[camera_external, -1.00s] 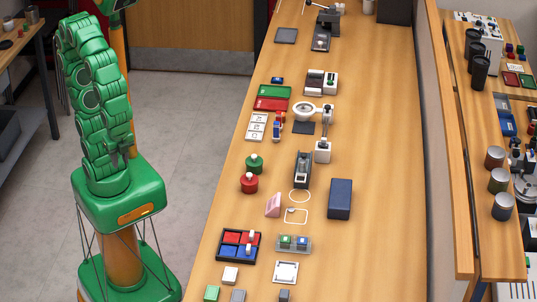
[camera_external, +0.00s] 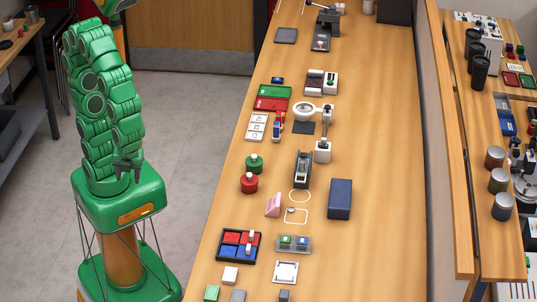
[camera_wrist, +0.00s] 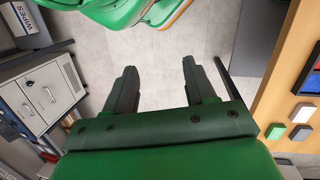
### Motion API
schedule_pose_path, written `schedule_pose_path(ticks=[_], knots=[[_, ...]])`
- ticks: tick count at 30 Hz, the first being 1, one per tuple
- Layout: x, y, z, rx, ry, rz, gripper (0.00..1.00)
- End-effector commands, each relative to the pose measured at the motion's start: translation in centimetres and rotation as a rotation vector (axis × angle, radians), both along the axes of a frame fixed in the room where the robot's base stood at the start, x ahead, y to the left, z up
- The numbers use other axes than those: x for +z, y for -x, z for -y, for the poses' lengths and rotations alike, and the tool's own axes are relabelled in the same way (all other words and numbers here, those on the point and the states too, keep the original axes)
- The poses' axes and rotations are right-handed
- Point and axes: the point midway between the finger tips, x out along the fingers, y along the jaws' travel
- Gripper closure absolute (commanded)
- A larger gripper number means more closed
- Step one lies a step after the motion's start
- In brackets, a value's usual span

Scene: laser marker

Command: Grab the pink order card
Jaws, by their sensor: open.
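The pink order card (camera_external: 273,205) stands on the long wooden bench, left of a white outlined square and below the red round knob in the external view. It looks like a small tilted or wedge-shaped pink piece. My gripper (camera_external: 128,172) hangs above my green base, off the bench's left side and well apart from the card. In the wrist view my gripper (camera_wrist: 160,85) is open and empty, with grey floor between its two dark fingers. The pink card does not show in the wrist view.
Close to the card are a red knob (camera_external: 249,182), a dark blue box (camera_external: 340,199), a tray of red and blue blocks (camera_external: 220,246) and a clear holder (camera_external: 294,244). The bench (camera_external: 385,200) is bare on its right side. Open floor lies between me and the bench.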

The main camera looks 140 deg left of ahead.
Motion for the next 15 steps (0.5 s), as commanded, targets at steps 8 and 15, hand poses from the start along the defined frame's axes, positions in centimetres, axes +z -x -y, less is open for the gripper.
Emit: schedule_pose_path(ticks=[8, 15], knots=[[-0.4, -5.6, 0.3, -0.119, 0.191, 0.012, 0.45], [-0.3, -10.9, -1.1, -0.111, 0.364, 0.064, 0.45]])
